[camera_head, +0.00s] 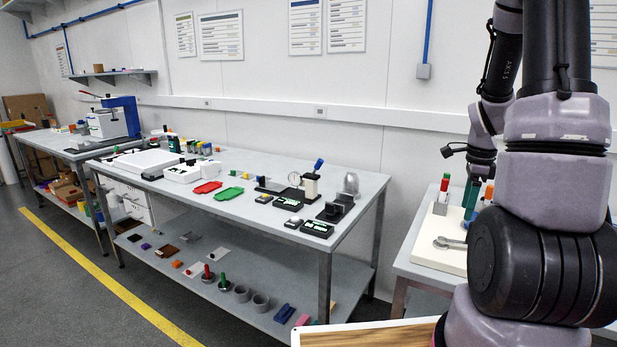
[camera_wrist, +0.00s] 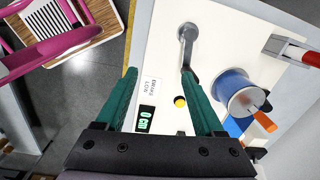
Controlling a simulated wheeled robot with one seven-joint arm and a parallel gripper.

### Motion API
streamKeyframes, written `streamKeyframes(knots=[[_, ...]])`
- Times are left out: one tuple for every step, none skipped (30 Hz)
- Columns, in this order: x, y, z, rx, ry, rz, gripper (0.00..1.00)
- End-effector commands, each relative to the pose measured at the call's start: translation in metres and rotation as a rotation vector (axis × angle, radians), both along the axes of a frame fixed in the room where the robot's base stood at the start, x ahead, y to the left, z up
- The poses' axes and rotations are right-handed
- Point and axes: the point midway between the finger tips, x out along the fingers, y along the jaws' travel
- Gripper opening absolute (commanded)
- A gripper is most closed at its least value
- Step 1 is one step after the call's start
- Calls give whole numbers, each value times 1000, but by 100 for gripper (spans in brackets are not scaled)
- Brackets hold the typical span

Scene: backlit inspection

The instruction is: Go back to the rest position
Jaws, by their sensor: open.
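My gripper (camera_wrist: 158,74) has two teal fingers, spread apart with nothing between them. In the wrist view it is above a white board (camera_wrist: 160,38), with a metal wrench-like piece (camera_wrist: 187,48) near the right fingertip. In the head view one teal finger (camera_head: 470,196) shows beside the arm, over the right-hand bench; the rest of the gripper is hidden behind my arm. The white board also shows there (camera_head: 440,254). I cannot tell whether the fingertips touch anything.
The board carries a small display (camera_wrist: 146,119), a yellow button (camera_wrist: 180,101) and a blue cylinder (camera_wrist: 236,90). A red-handled item (camera_wrist: 292,50) lies at right. A holder with upright tools (camera_head: 442,200) stands near the gripper. A long bench (camera_head: 265,165) with several items stands left; floor before it is clear.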

Motion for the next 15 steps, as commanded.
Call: streamKeyframes(knots=[[3, 12, 21, -7, -38, 73, 70], [3, 21, 34, -11, -59, 126, 70], [3, 32, 51, -18, -89, 201, 70], [3, 41, 64, -24, -112, 261, 70], [1, 50, 76, -32, -134, 320, 70], [-1, 62, 92, -42, -162, 398, 70], [-4, 71, 104, -51, -185, 459, 70], [-7, 80, 115, -61, -206, 517, 70], [-12, 92, 129, -74, -234, 595, 70], [-16, 100, 140, -87, -257, 653, 70], [-21, 109, 150, -100, -278, 712, 70], [-28, 120, 163, -117, -306, 791, 70], [-33, 129, 172, -133, -327, 850, 70], [-39, 137, 181, -149, -348, 909, 70], [-48, 147, 193, -171, -376, 986, 70]])
